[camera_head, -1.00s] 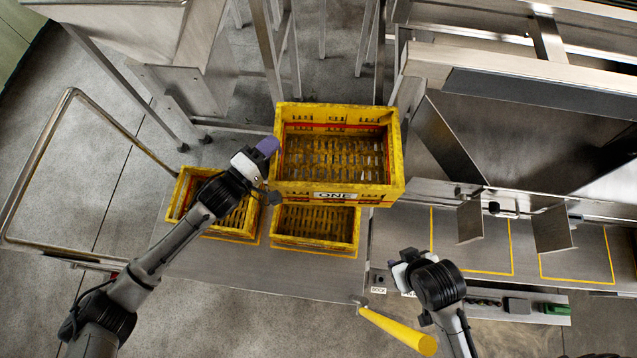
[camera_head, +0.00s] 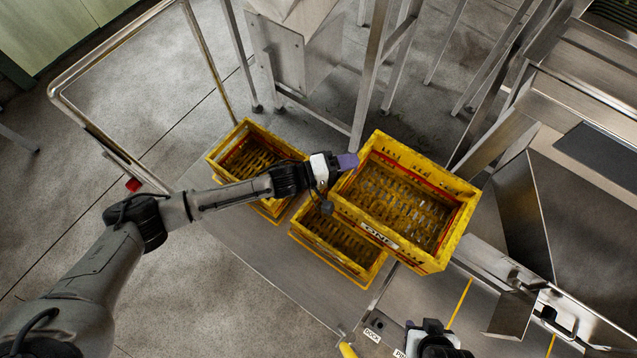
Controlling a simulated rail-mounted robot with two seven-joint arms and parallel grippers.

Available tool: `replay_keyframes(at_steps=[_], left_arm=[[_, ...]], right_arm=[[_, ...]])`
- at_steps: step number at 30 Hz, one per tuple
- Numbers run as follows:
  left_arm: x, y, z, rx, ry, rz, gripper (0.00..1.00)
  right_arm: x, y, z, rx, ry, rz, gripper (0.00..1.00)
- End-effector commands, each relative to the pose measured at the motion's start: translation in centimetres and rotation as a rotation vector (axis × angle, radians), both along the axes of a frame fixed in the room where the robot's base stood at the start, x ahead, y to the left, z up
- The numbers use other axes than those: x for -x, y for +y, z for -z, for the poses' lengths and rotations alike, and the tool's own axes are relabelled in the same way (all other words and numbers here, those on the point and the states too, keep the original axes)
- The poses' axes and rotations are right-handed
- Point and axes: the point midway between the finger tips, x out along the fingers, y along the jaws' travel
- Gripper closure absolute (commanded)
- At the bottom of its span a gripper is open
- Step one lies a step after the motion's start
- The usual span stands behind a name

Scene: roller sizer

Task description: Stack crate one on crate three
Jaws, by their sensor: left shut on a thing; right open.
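Crate one (camera_head: 385,237), yellow with a "ONE" label on its near wall, is held up in the air and is empty. My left gripper (camera_head: 345,163) is shut on its left wall. Two more yellow crates stand on the metal platform: a left crate (camera_head: 222,174) and a middle crate (camera_head: 325,262). Crate one overlaps the right and far parts of the middle crate in the picture. No number shows on either lower crate, so I cannot tell which is crate three. My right gripper (camera_head: 425,328) is open at the bottom edge, partly cut off and away from the crates.
The platform (camera_head: 300,285) has bare room in front of the lower crates. A bent metal rail (camera_head: 95,135) stands at the left. Steel frame legs (camera_head: 372,75) rise behind the crates. Machine panels (camera_head: 580,215) and a counter lie at the right, close to crate one.

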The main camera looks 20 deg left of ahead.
Motion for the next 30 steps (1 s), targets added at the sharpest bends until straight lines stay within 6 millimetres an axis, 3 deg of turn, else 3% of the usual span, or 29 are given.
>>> replay_keyframes(at_steps=[15, 21, 26, 30], left_arm=[[2.3, 8.7, 5.7, 0.001, 0.002, 0.000, 1.00], [2.7, 10.2, 6.4, 0.004, 0.000, 0.000, 1.00], [2.8, 10.5, 6.7, 0.004, 0.000, 0.001, 1.00], [2.8, 10.5, 8.1, 0.003, 0.001, 0.000, 1.00]], right_arm=[[0.0, 0.1, 4.1, -0.004, 0.000, 0.001, 0.57], [0.0, 0.0, 4.7, 0.000, -0.001, -0.001, 0.57], [0.0, -0.1, 4.9, 0.004, -0.001, -0.004, 0.57], [0.0, -0.2, 5.9, 0.007, -0.001, -0.005, 0.57]])
